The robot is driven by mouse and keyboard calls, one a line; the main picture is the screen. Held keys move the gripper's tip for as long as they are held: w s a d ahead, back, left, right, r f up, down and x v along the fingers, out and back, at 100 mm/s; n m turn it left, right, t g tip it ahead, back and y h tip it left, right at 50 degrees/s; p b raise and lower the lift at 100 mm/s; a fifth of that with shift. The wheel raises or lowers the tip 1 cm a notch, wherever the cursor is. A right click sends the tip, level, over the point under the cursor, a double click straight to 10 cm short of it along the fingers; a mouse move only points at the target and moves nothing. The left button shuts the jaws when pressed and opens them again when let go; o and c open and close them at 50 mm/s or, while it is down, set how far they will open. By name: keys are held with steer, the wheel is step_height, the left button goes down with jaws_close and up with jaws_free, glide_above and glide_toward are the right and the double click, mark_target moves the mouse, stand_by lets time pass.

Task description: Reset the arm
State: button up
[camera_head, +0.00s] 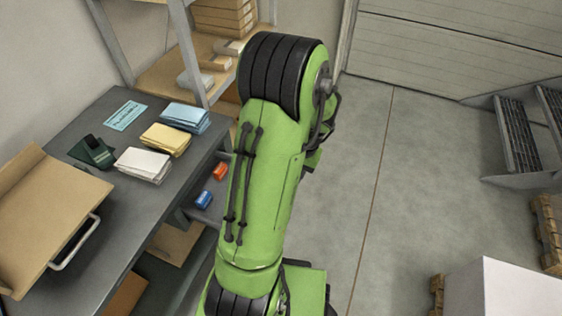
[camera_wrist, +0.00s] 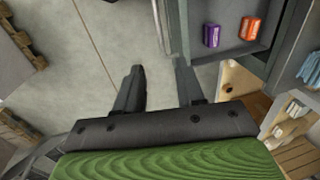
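My green arm (camera_head: 272,170) stands raised in the middle of the head view, beside the grey table. My gripper shows in the wrist view (camera_wrist: 160,80), with its two dark fingers spread apart and nothing between them. Bare concrete floor shows between and beyond the fingers. In the head view the gripper is hidden behind the arm.
Shelves stand behind.

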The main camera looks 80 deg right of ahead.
stand_by(0.4)
steer(key=w+a+r+n+h+p, duration=0.1)
steer(key=w+a+r+n, duration=0.5)
steer(key=w, duration=0.5)
steer(key=w+a+r+n, duration=0.4)
steer(key=w+a+r, duration=0.3)
steer(key=w+r, duration=0.3)
steer(key=a+r+n+t, duration=0.1)
steer(key=a+r+n, duration=0.2)
steer(key=a, duration=0.7)
steer(key=s+a+r+n+t+y+p, duration=0.1)
steer(key=a+r+n+t, duration=0.1)
steer(key=a+n, duration=0.5)
steer(key=a+r, duration=0.1)
steer(key=a, duration=0.2)
steer(key=shift+s+a+r, duration=0.15)
steer(key=shift+a, duration=0.25)
